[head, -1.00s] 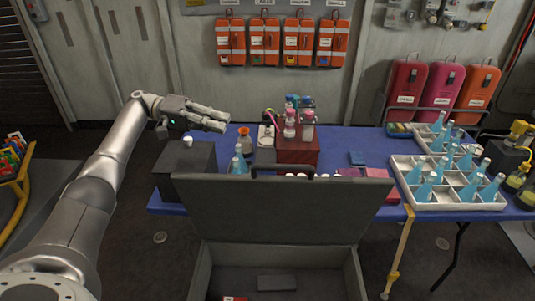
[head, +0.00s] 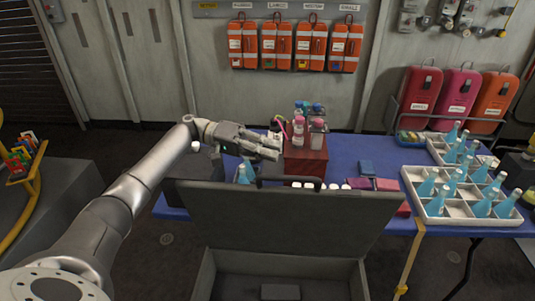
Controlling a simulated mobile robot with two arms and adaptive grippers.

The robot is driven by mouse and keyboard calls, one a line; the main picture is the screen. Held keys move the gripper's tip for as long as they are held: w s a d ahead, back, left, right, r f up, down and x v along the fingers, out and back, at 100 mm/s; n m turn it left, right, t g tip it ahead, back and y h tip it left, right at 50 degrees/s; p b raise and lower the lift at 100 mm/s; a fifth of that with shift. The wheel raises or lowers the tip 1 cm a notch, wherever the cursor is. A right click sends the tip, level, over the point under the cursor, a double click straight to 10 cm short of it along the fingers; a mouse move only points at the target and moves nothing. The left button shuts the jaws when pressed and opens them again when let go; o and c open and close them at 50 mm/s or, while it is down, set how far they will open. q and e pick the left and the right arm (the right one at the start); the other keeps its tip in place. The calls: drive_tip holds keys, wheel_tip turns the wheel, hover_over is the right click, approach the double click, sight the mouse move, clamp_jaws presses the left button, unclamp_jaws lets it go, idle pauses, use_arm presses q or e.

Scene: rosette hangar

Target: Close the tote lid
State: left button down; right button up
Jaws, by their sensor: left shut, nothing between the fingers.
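The grey tote (head: 210,274) stands open in front of the blue table, its inside partly visible at the bottom of the head view. Its lid (head: 285,222) stands raised at the far side, with a dark handle (head: 288,183) on its top edge. My left gripper (head: 278,147) is shut and empty. It is above and beyond the lid's top edge, left of the handle, apart from the lid as far as I can tell. A dark flat item (head: 280,292) lies in the tote. My right gripper is not in view.
The blue table (head: 348,150) behind the lid holds a dark red box (head: 303,160) with bottles, close to my left gripper. White trays (head: 447,214) of blue bottles stand at right. Orange cases (head: 307,45) hang on the wall.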

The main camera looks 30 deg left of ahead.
use_arm(q)
drive_tip(key=s, duration=0.1)
drive_tip(key=s+d+f+p, duration=0.1)
drive_tip(key=s, duration=0.1)
drive_tip(key=shift+f, duration=0.15)
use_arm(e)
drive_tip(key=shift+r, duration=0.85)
